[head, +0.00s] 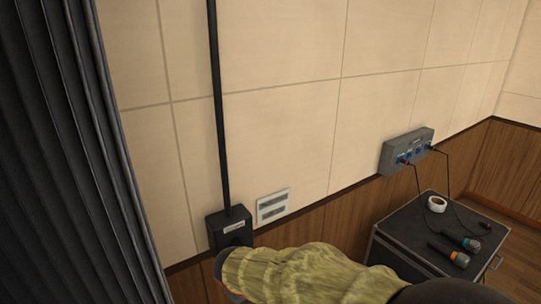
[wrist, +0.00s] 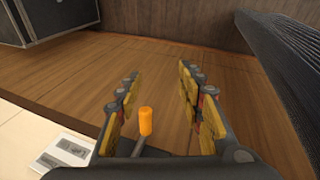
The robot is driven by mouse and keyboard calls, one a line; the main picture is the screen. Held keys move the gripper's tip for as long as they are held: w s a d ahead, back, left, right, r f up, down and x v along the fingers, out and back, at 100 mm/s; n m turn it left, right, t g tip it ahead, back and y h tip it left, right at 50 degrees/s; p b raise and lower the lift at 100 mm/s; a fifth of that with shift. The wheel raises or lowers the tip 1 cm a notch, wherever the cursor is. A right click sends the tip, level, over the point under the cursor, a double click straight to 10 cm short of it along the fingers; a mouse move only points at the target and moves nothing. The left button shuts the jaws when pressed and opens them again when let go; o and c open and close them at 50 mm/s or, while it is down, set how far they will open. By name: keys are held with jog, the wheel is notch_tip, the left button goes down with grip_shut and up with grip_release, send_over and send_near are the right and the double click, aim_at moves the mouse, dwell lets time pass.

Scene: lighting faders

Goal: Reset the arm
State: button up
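My gripper (wrist: 158,75) is open in the wrist view, its two yellow-padded fingers spread apart with nothing clamped. An orange knob (wrist: 145,121) on a dark stem shows near the base of the fingers, between them and closer to the left one; I cannot tell whether it touches. In the head view my arm in a yellow-green sleeve reaches to the black wall box (head: 231,226), at the foot of a black conduit. The sleeve covers the box's lower part, and the knob and most of my gripper are hidden there.
A white wall plate (head: 273,206) is right of the box. A grey socket panel (head: 407,150) with cables hangs farther right. Below it, a black case (head: 400,240) holds a tape roll (head: 437,204) and microphones (head: 448,256). A dark curtain (head: 70,150) hangs at left.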

jog(key=s+d+r+m+t+y, duration=0.1)
jog(key=s+d+r+m, duration=0.3)
jog(key=s+d+r, duration=0.4)
jog(key=s+d+r+m+t, duration=0.1)
jog(key=s+d+r+m, duration=0.2)
jog(key=s+d+r, duration=0.6)
jog(key=s+d, duration=0.3)
jog(key=d, duration=0.2)
jog(key=shift+m+y, duration=0.4)
jog(key=shift+w+d+r, duration=0.1)
jog(key=shift+d, duration=0.3)
